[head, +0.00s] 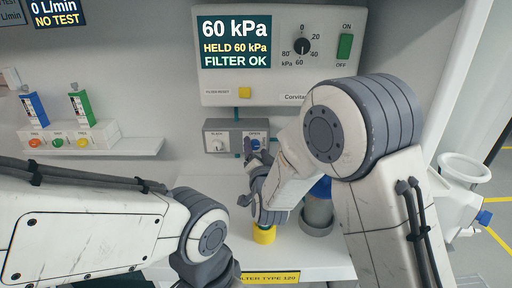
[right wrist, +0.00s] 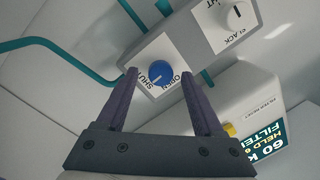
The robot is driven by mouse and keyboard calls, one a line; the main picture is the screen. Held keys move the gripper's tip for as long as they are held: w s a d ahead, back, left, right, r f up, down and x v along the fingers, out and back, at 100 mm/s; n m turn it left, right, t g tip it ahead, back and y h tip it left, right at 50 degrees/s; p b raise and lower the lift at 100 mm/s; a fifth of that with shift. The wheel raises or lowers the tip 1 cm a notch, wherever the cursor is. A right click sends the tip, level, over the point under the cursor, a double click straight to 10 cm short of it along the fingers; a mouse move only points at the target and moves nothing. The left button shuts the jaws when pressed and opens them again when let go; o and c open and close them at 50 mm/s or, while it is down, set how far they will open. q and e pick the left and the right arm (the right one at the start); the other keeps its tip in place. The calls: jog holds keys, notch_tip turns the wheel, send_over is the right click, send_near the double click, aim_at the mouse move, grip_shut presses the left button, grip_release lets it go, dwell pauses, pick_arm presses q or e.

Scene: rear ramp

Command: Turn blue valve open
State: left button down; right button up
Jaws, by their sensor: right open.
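The blue valve (right wrist: 158,73) is a round blue knob on a white plate lettered SHUT and OPEN, on a grey wall box (head: 236,126). In the right wrist view a faint pale mark shows on the knob; its exact setting is hard to read. My right gripper (right wrist: 158,75) is open, with one finger on each side of the knob; I cannot tell whether they touch it. In the head view my right gripper (head: 256,156) is in front of the valve and partly hides it. My left arm reaches in from the left; its fingers are out of view.
A white knob (head: 217,145) sits beside the blue valve on the same box. Above is a panel with a display (head: 234,42) reading 60 kPa, HELD 60 kPa, FILTER OK.

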jog(key=shift+w, duration=0.15)
grip_shut()
jog(key=shift+n, duration=0.4)
jog(key=n, duration=0.2)
jog(key=shift+n, duration=0.4)
jog(key=n, duration=0.4)
jog(key=shift+a+r+g+h, duration=0.15)
jog(key=shift+g+h, duration=0.25)
jog(key=n+p, duration=0.2)
jog(key=n, duration=0.2)
jog(key=shift+r+h, duration=0.1)
jog(key=shift+h, duration=0.2)
jog(key=shift+a+n+h+p, duration=0.15)
jog(key=shift+n+h+p, duration=0.15)
jog(key=shift+n+p, duration=1.55)
jog(key=shift+n+b, duration=0.4)
jog(key=shift+n, duration=0.15)
